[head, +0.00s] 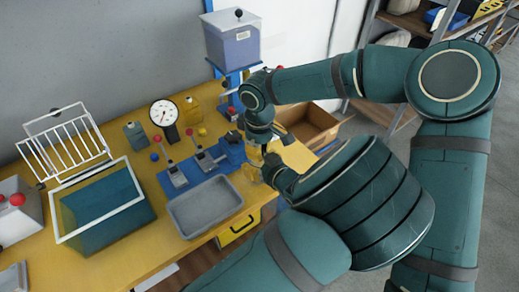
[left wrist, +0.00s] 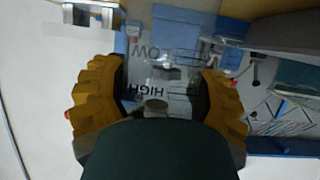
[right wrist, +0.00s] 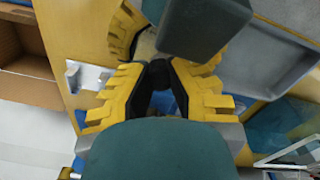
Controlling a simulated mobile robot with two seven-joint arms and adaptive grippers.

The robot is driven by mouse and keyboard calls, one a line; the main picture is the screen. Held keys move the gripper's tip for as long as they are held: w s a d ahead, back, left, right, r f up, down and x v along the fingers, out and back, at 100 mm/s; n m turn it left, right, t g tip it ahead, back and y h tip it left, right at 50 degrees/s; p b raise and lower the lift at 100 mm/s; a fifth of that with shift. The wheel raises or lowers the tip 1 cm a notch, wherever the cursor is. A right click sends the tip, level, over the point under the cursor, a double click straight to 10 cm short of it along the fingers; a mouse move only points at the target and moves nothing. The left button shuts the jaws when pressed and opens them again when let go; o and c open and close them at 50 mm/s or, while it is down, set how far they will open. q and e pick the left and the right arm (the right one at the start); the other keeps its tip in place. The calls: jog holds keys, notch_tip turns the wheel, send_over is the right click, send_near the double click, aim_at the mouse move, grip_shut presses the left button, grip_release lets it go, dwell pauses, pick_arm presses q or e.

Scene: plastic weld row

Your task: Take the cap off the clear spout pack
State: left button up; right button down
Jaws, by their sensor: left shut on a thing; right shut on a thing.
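The clear spout pack (left wrist: 150,86) is between the yellow fingers of my left gripper (left wrist: 165,80), which is shut on it. It is see-through, and I cannot tell whether the LOW and HIGH marks there are on it or behind it. My right gripper (right wrist: 160,73) comes down from above, its fingertips close together over the pack (right wrist: 146,46), beside my left gripper. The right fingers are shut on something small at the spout. They hide the cap, so I cannot see whether it is on the spout. Both grippers meet near the table's right side in the head view.
A grey tray (head: 205,208) lies just left of the grippers, with blue lever fixtures (head: 205,160) behind it. An open brown box (head: 312,128) is at the right.

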jog(key=shift+r, duration=0.25)
jog(key=shift+r, duration=0.85)
jog(key=shift+w+r, duration=0.1)
jog(key=shift+r, duration=1.95)
pick_arm(q)
jog(key=o, duration=1.4)
